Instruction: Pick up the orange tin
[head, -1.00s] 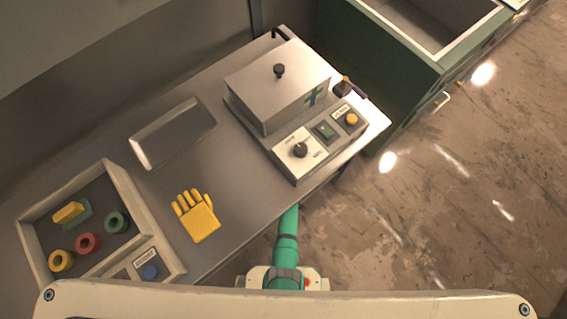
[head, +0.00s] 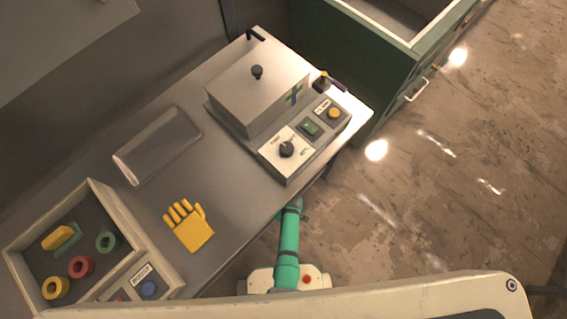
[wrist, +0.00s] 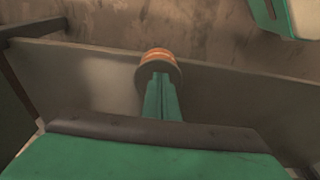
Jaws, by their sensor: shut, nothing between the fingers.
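A round thing with an orange band and a darker rim, which looks like the orange tin (wrist: 158,53), shows in the wrist view just beyond my fingertips. My gripper (wrist: 160,78) is shut, its green fingers together and empty, pointing at the tin and covering part of it. I cannot tell whether they touch. The tin appears against a dark grey flat surface (wrist: 225,95). In the head view I make out no orange tin, and my gripper is hidden; only my green arm shows by the bench's front edge.
In the head view the grey bench (head: 235,190) holds a lidded metal box with a control panel (head: 288,149), a clear tray (head: 158,145), a yellow glove (head: 188,226) and a parts bin (head: 138,236). A green cabinet (head: 375,60) stands behind right. Floor (head: 450,210) at right is clear.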

